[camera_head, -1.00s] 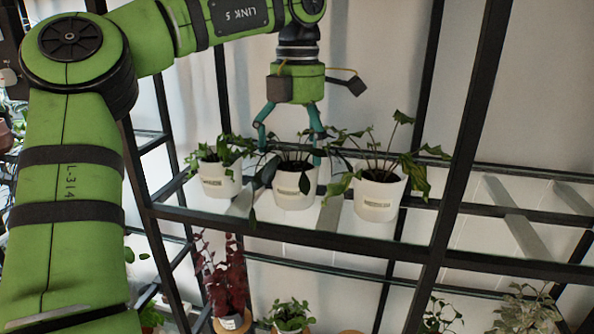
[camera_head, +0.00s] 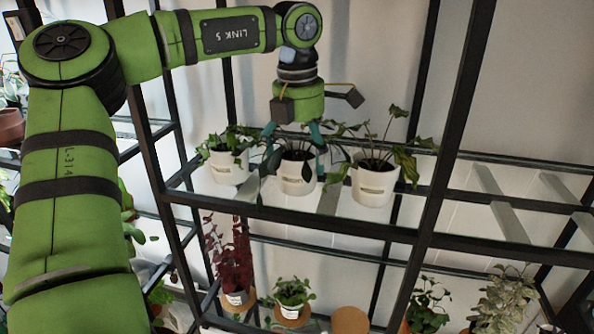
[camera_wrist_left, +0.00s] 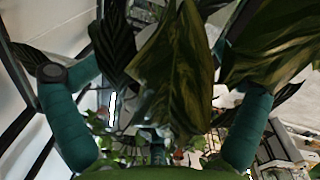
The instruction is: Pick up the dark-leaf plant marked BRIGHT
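Three potted plants in white labelled pots stand in a row on the upper shelf. The label print is too small to read. The middle plant (camera_head: 297,176) has dark drooping leaves. The left plant (camera_head: 227,163) has smaller green leaves, and the right plant (camera_head: 374,182) has broad green leaves. My left gripper (camera_head: 293,150) points down over the middle plant, its teal fingers apart on either side of the foliage. Leaves hide the fingertips. In the left wrist view large dark-green leaves (camera_wrist_left: 175,70) fill the space between the spread fingers. My right gripper is not in view.
Black shelf posts (camera_head: 440,170) and a front rail (camera_head: 300,217) frame the row. The shelf's right part has bare slats (camera_head: 508,222). Below stand a red-leaf plant (camera_head: 232,262), a small green plant (camera_head: 292,291) and a pale-leaf plant (camera_head: 508,298).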

